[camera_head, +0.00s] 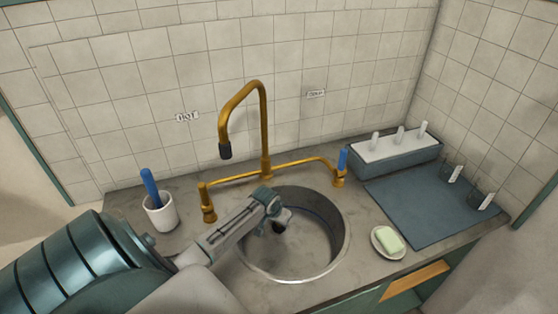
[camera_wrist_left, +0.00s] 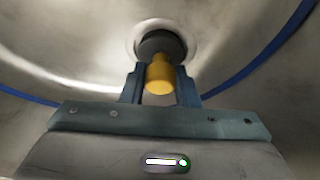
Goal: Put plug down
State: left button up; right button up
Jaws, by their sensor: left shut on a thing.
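The plug (camera_wrist_left: 160,70) has a yellow knob and a dark round base. In the left wrist view my left gripper (camera_wrist_left: 160,88) is shut on the knob, one finger on each side. The plug's base appears in front of the pale drain ring (camera_wrist_left: 139,40) in the sink floor; I cannot tell whether it is seated or just above. In the head view my left gripper (camera_head: 276,222) reaches down into the round metal sink (camera_head: 322,240), and the plug cannot be made out clearly there. My right gripper is not in view.
A brass tap (camera_head: 265,130) arches behind the sink. A white cup (camera_head: 160,214) with a blue-handled brush stands left. Right are a soap dish (camera_head: 377,247) with green soap (camera_head: 389,238), a dark mat (camera_head: 410,205), a grey rack (camera_head: 370,170) and two glasses near the wall.

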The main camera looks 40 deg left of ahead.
pick_arm(q)
jog(key=shift+f, duration=0.15)
jog(key=o, duration=1.1)
jog(key=shift+c, duration=0.2)
jog(key=b+v, duration=0.1)
jog(key=v, duration=1.1)
